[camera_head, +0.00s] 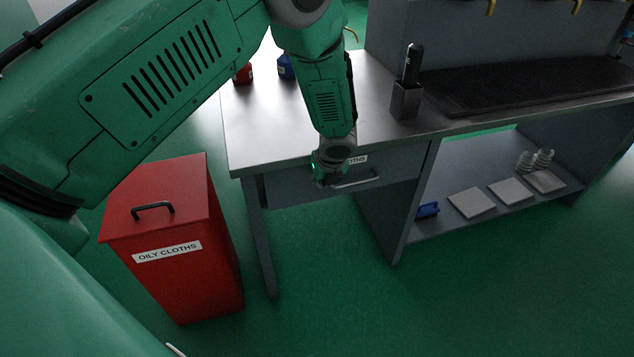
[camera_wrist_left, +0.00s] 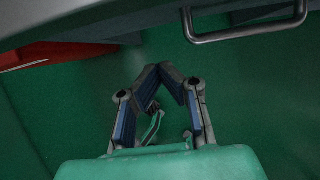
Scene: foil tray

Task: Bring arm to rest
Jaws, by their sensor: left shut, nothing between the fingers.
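My left arm comes in from the left in the head view, and its forearm hangs down in front of the workbench drawer (camera_head: 395,165). My left gripper (camera_wrist_left: 160,70) is shut and empty in the left wrist view, its blue-padded fingers meeting at the tips. In the head view the left hand (camera_head: 332,160) covers part of the drawer front and its label, beside the metal drawer handle (camera_head: 358,182). The handle also shows at the top of the wrist view (camera_wrist_left: 250,35), apart from the fingers. My right gripper is in neither view.
A red lidded bin (camera_head: 185,275) marked OILY CLOTHS stands left of the bench (camera_head: 275,130). A black pen-like object (camera_head: 413,62) stands in a grey holder (camera_head: 405,100) near a dark mat (camera_head: 530,85). The lower shelf (camera_head: 450,222) holds flat pale pieces. Green floor is clear in front.

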